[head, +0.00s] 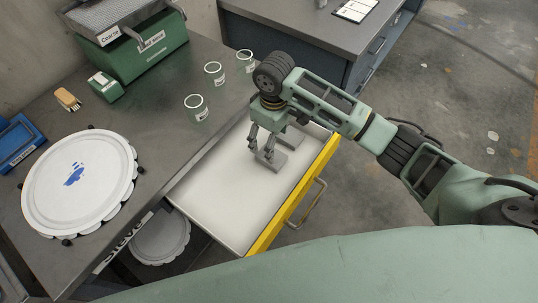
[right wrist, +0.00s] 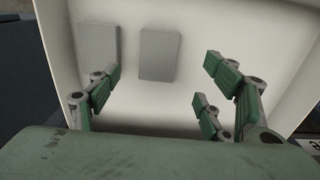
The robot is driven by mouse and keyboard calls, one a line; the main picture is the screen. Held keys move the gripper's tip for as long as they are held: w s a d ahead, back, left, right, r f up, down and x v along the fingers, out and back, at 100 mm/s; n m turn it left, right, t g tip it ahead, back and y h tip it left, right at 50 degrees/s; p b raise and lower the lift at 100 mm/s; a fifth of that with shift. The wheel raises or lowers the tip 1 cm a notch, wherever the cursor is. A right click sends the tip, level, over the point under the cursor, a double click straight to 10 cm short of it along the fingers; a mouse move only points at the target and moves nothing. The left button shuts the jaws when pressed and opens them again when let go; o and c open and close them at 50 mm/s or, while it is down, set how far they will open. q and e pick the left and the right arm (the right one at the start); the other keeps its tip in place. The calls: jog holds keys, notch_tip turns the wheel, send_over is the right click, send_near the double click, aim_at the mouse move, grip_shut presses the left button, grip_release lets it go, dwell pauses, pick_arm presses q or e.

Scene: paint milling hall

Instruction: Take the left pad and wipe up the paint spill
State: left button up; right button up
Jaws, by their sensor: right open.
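Two flat grey pads lie side by side in the open drawer. In the right wrist view, the left pad (right wrist: 97,48) is partly covered by a finger and the right pad (right wrist: 160,55) shows whole. In the head view, grey pad surface (head: 291,137) shows beside and below the fingers. My right gripper (head: 263,151) is open and empty over the pads; its spread fingers also show in the right wrist view (right wrist: 158,90). The blue paint spill (head: 74,174) is on a round white lid (head: 105,200) on the bench. My left gripper is out of view.
The white drawer (head: 215,205) has a yellow front (head: 290,200). On the bench (head: 150,110) stand several small jars (head: 196,107), a green box (head: 150,55), a brush (head: 67,99) and a blue tray (head: 18,142). Another bench (head: 300,30) stands behind.

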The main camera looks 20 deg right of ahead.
aim_at(280, 158)
jog(key=f, duration=0.3)
jog(key=shift+w, duration=0.4)
jog(key=shift+s+f, duration=0.2)
jog(key=shift+f, duration=0.05)
jog(key=f, duration=0.1)
jog(key=f+p, duration=0.1)
jog(key=f, duration=0.3)
jog(key=shift+s+d, duration=0.2)
jog(key=shift+s, duration=0.05)
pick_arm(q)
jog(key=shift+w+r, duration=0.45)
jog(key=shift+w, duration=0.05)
pick_arm(e)
jog(key=shift+c, duration=0.5)
jog(key=c, duration=0.9)
